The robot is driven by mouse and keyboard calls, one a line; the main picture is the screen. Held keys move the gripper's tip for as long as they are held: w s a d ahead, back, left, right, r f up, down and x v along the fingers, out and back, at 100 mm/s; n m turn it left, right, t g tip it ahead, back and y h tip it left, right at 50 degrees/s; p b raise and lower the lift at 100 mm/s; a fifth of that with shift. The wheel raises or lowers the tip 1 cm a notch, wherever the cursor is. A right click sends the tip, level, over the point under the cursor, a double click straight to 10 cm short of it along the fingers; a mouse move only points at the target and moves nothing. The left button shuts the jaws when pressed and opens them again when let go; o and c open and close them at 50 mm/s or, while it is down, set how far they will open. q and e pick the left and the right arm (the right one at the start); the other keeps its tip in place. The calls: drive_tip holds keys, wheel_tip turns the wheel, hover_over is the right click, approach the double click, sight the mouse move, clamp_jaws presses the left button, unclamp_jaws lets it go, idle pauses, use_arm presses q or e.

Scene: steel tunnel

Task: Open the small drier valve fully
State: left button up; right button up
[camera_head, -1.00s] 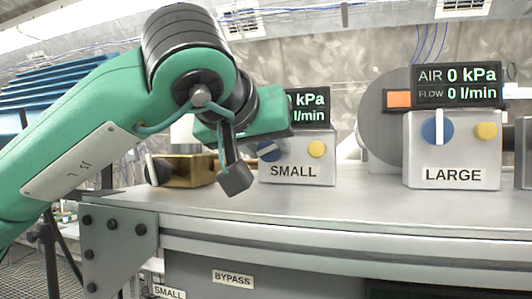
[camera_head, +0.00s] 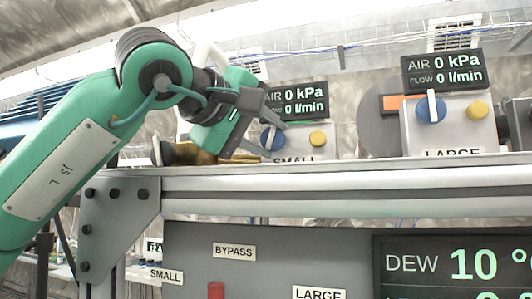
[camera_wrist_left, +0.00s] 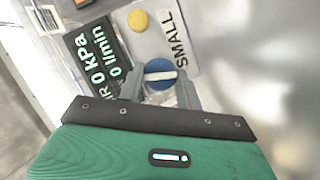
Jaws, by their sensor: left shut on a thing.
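The small drier valve is a round blue knob (camera_head: 272,138) with a white bar, on the front of the light grey SMALL box (camera_head: 318,152). Its display (camera_head: 297,100) reads AIR 0 kPa and FLOW 0 l/min. My left gripper (camera_head: 275,124) comes from the upper left and is at the knob. In the left wrist view the blue knob (camera_wrist_left: 158,68) sits between the two grey fingers of my left gripper (camera_wrist_left: 160,90), which is shut on it. My right gripper is not in view.
A yellow button (camera_head: 317,139) is right of the knob. The LARGE box (camera_head: 463,132) stands further right, its blue knob (camera_head: 431,109) with the bar upright. A brass part (camera_head: 195,154) is behind my left arm. The shelf edge (camera_head: 340,184) runs below.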

use_arm(q)
drive_tip(key=shift+n+h+b, duration=0.4)
drive_tip(key=shift+n+b, duration=0.3)
drive_tip(key=shift+b, duration=0.05)
drive_tip(key=shift+a, duration=0.1)
drive_tip(key=o, duration=1)
